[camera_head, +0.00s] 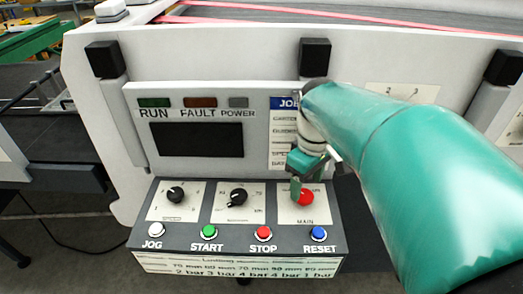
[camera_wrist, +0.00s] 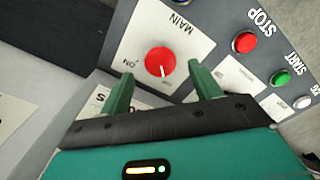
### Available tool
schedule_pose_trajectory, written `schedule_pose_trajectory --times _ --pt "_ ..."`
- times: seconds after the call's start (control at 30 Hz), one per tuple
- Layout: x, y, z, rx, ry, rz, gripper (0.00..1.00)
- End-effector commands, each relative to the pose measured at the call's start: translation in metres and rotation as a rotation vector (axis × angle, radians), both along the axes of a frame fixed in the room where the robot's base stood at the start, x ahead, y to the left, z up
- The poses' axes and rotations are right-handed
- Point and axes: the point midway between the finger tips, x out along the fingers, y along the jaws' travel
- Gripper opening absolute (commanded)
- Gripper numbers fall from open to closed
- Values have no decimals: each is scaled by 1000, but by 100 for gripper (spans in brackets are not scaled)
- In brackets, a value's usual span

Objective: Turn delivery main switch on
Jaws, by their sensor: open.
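The main switch is a round red knob (camera_head: 305,197) on a white plate labelled MAIN, at the right of the sloped control panel. In the wrist view the red knob (camera_wrist: 160,61) has a white pointer line toward its lower edge, and an "ON" mark stands to its left. My gripper (camera_head: 299,186) is just above and beside the knob in the head view. In the wrist view my gripper (camera_wrist: 162,85) is open, with one green finger on each side below the knob. The fingers look apart from the knob; exact depth cannot be told.
Below the knob sit a white JOG button (camera_head: 157,230), a green START button (camera_head: 208,232), a red STOP button (camera_head: 263,233) and a blue RESET button (camera_head: 319,233). Two black knobs (camera_head: 238,197) (camera_head: 176,194) are to the left. A dark screen (camera_head: 197,140) stands above.

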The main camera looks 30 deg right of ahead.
Motion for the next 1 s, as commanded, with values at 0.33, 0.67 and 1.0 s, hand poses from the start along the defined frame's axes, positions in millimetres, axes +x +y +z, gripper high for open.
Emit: schedule_pose_trajectory --times 0.33,0.67,1.0 --pt "3 0 -34 1 1 2 63" --pt "3 0 -34 0 0 2 41" --pt "3 0 -33 0 0 -7 18"
